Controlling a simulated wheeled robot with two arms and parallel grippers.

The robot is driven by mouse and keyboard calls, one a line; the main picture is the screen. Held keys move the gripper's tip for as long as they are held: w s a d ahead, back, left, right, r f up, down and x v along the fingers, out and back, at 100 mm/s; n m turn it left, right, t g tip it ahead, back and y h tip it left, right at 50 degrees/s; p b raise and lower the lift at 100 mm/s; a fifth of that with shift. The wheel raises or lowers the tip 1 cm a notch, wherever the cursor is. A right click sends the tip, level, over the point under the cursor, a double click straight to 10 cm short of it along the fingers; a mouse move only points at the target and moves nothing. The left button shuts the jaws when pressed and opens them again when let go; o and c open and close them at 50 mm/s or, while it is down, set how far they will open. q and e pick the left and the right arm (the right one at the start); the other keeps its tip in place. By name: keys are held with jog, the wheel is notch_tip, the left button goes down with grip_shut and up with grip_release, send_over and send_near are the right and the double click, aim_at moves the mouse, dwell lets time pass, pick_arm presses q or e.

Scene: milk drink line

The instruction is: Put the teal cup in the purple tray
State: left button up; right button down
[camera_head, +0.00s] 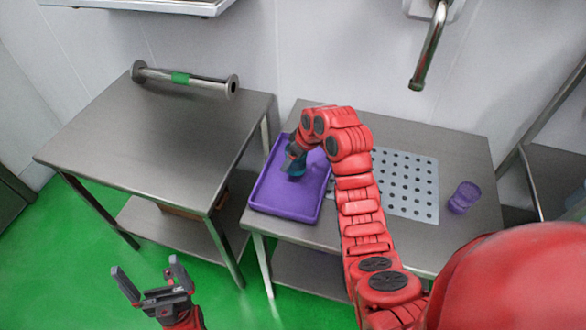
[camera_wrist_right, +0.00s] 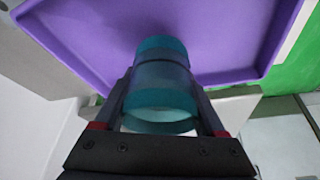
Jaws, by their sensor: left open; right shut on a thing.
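The purple tray (camera_head: 285,205) lies on the right-hand steel table. The teal cup (camera_head: 296,170) shows at the tray, partly hidden by my right gripper (camera_head: 293,160). In the right wrist view my right gripper (camera_wrist_right: 165,115) is shut on the teal cup (camera_wrist_right: 163,75), with a finger on each side. The purple tray (camera_wrist_right: 225,50) fills the background behind the cup there. I cannot tell whether the cup touches the tray floor. My left gripper (camera_head: 148,278) is open and empty, low over the green floor at the lower left.
A purple cup (camera_head: 464,197) stands at the right of the table, beside a perforated plate (camera_head: 410,185). A second steel table (camera_head: 150,140) on the left holds a metal roller (camera_head: 185,80). A gap separates the tables. A tap (camera_head: 428,50) hangs from the wall.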

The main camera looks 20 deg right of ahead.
aim_at(293, 167)
jog(key=shift+w+f+p, duration=0.15)
jog(key=shift+f+p, duration=0.05)
jog(key=shift+p, duration=0.1)
notch_tip(293, 167, down, 3)
jog(key=shift+d+f+p, duration=0.1)
jog(key=shift+p, duration=0.7)
jog(key=shift+f, duration=0.1)
